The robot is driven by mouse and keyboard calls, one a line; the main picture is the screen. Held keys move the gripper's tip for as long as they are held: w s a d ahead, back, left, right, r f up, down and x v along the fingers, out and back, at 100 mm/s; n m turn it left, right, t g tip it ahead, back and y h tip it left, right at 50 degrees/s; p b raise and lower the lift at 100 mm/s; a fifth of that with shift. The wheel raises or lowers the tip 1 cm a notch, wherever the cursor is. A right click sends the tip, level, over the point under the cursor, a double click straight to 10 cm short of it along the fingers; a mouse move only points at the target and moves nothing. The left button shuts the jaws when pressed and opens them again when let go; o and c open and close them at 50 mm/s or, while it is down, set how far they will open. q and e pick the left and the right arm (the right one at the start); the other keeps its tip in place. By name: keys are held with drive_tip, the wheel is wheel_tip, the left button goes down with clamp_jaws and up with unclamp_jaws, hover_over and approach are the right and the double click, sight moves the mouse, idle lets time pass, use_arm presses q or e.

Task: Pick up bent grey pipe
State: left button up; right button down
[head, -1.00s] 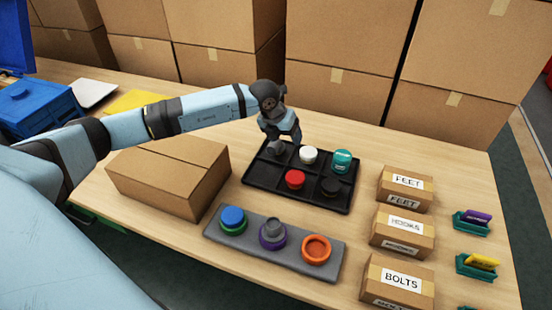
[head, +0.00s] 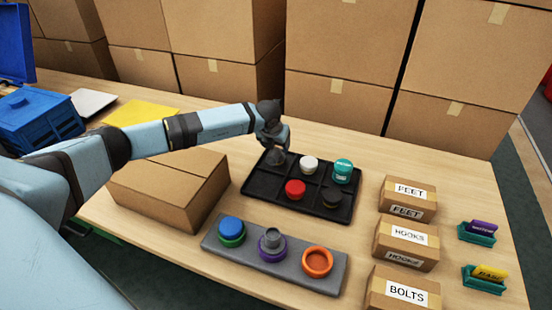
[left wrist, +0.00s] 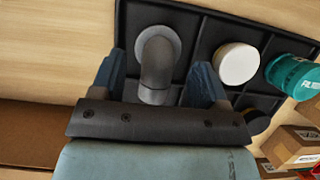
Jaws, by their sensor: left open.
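The bent grey pipe (head: 276,158) stands in the back left compartment of the black tray (head: 258,187). In the left wrist view the pipe (left wrist: 156,60) has a round flange and an elbow. My left gripper (head: 273,138) is over that compartment, pointing down. In the left wrist view its blue fingers (left wrist: 158,80) are open, one on each side of the pipe, with gaps showing. My right gripper is not in view.
The tray also holds a white (head: 309,164), a teal (head: 343,170), a red (head: 295,189) and a black part (head: 331,196). A grey board (head: 293,270) with coloured rings lies in front. A cardboard box (head: 170,187) is left; labelled boxes (head: 406,244) are right.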

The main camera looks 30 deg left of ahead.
sight(277, 147)
use_arm(q)
drive_tip(key=x, duration=0.3)
drive_tip(key=shift+w, duration=0.1)
drive_tip(key=shift+r, duration=0.1)
drive_tip(key=c, duration=1)
